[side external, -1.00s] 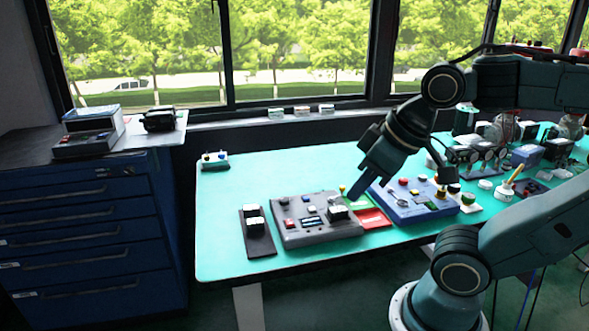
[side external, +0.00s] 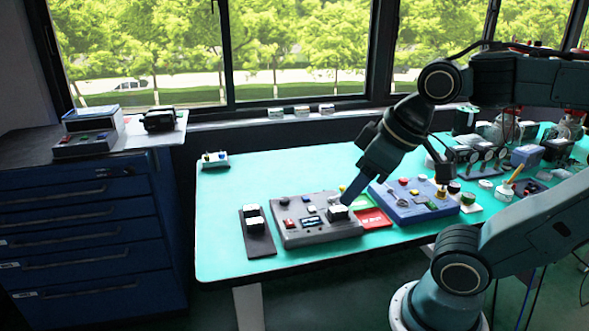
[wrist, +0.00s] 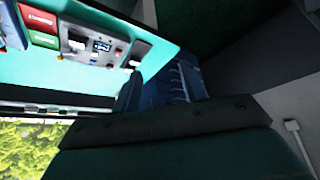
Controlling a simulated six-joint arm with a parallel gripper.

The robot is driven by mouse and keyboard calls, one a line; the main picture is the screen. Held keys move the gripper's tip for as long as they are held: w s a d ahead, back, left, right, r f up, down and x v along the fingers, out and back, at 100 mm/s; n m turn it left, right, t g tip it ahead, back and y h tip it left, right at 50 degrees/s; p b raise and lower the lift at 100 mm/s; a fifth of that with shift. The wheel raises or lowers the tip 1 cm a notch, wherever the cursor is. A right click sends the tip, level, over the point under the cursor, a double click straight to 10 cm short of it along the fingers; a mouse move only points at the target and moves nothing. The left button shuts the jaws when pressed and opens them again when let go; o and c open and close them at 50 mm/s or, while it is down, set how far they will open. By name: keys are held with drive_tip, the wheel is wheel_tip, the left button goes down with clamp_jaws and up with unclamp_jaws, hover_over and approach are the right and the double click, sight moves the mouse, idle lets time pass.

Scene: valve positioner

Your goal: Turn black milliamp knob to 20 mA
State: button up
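A grey control panel (side external: 290,238) lies on the turquoise table, with a small display (side external: 312,222), a red button (side external: 289,223) and several small controls. A small dark knob (side external: 283,201) sits at its far left corner. A black-and-white block-like control (side external: 337,213) sits at its right end. I cannot tell which is the milliamp knob, and no scale is readable. My gripper (side external: 348,203) points down-left just above the panel's right end; contact is unclear. In the wrist view the panel (wrist: 82,58) is at upper left, and a dark finger (wrist: 130,92) shows; the finger gap does not.
A dark plate with white blocks (side external: 257,238) lies left of the panel. Red (side external: 373,218) and green cards lie to its right, beside a blue panel (side external: 405,211) with several controls. Crowded parts fill the table's right side.

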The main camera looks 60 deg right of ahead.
drive_tip(key=shift+o, duration=0.7)
drive_tip(key=shift+w+d+r, duration=0.1)
drive_tip(key=shift+w+r, duration=0.1)
drive_tip(key=shift+w, duration=0.15)
drive_tip(key=w+d+r+n+g, duration=0.2)
drive_tip(key=w+d+r+n, duration=0.15)
drive_tip(key=w, duration=0.65)
drive_tip(key=n+g, duration=0.4)
drive_tip(key=n, duration=0.4)
hover_over(284, 199)
wheel_tip(284, 199, down, 19)
drive_tip(key=shift+f+m, duration=0.15)
drive_tip(key=shift+m, duration=0.1)
drive_tip(key=shift+f, duration=6.8)
